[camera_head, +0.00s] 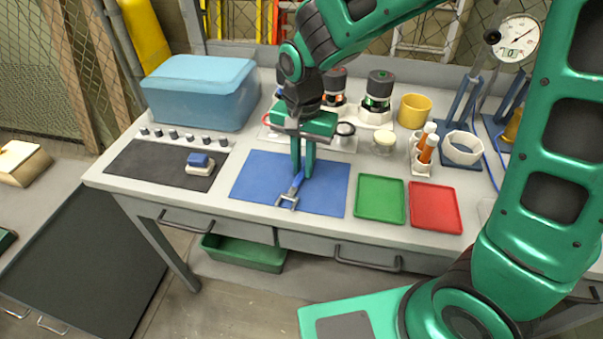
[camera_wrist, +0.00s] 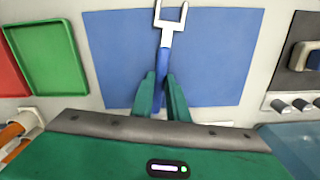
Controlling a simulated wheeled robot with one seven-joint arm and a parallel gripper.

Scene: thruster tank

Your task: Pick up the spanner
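The spanner has a blue handle and a pale grey open-jawed head (camera_head: 287,202). It lies over the blue mat (camera_head: 250,180) on the bench, with its head toward the front edge. The wrist view shows the spanner (camera_wrist: 164,50) with its head pointing away from my gripper. My gripper (camera_head: 302,174) points down over the mat. In the wrist view, my gripper (camera_wrist: 161,78) has its narrow-set fingers on either side of the blue handle and appears shut on it. The fingers partly hide the handle. I see no clear gap between spanner and mat.
A green tray (camera_head: 380,199) and a red tray (camera_head: 434,207) lie right of the mat. A dark mat (camera_head: 150,167) with a blue-and-white block (camera_head: 200,163) lies left. A blue box (camera_head: 200,92) stands behind left. Jars and a yellow cup (camera_head: 414,110) stand behind.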

